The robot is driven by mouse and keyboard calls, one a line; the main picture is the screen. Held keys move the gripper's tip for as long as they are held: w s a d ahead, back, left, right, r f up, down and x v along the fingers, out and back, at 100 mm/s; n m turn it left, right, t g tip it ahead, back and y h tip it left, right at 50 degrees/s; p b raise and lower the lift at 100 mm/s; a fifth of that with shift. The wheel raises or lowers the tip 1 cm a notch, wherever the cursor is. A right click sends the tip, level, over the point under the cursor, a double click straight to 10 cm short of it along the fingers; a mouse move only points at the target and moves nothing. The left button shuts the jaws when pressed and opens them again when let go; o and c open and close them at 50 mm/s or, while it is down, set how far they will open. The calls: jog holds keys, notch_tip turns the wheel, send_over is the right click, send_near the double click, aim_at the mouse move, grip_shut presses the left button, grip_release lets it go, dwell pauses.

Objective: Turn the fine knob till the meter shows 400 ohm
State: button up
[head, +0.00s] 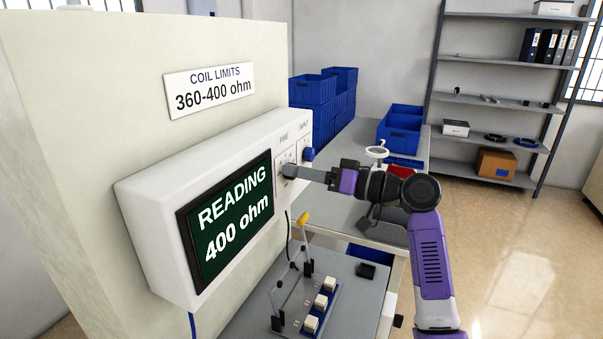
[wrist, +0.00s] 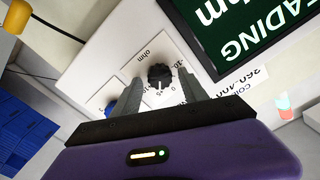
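The meter (head: 150,195) is a white box on a pale cabinet, and its green screen (head: 232,222) reads 400 ohm. The fine knob (wrist: 160,76) is black and ribbed with a white mark, on a white scale plate marked in ohm. In the wrist view my gripper (wrist: 160,78) has one finger on each side of the knob, with a visible gap on both sides. It is open. In the head view my gripper (head: 290,172) reaches the meter's right end and hides most of the knob.
A blue knob (head: 309,154) sits beside the fine knob. A sign (head: 210,87) reads COIL LIMITS 360-400 ohm. Below is a bench fixture with a yellow-tipped lever (head: 303,219) and white blocks (head: 321,301). Blue bins (head: 400,132) stand on the table behind.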

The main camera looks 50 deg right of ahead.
dwell(0.3)
jog(key=b+v, duration=0.1)
jog(key=v, duration=0.6)
jog(key=shift+s+b, duration=0.35)
jog(key=shift+d, duration=0.1)
dwell(0.5)
